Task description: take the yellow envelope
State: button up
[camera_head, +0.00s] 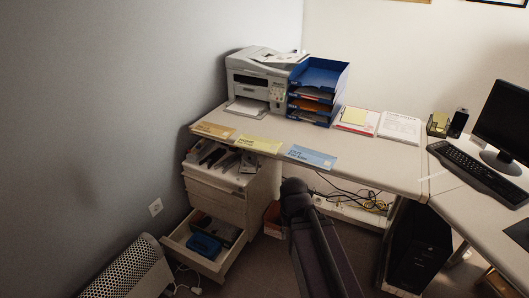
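The yellow envelope (258,144) lies flat near the front edge of the desk, between a tan envelope (214,131) on its left and a light blue envelope (312,157) on its right. Its front end reaches the desk edge. Dark print shows on it, too small to read. A dark link of my arm rises from the bottom middle of the picture and ends below the desk edge, in front of the desk. No fingers show, so my gripper is not in view.
A printer (258,80) and blue letter trays (320,75) stand behind the envelopes. Papers (398,127), a keyboard (473,173) and a monitor (503,118) are to the right.

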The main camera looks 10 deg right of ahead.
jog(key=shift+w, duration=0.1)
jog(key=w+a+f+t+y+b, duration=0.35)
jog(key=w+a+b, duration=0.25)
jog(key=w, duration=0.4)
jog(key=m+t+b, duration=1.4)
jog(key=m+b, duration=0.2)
send_near(262, 151)
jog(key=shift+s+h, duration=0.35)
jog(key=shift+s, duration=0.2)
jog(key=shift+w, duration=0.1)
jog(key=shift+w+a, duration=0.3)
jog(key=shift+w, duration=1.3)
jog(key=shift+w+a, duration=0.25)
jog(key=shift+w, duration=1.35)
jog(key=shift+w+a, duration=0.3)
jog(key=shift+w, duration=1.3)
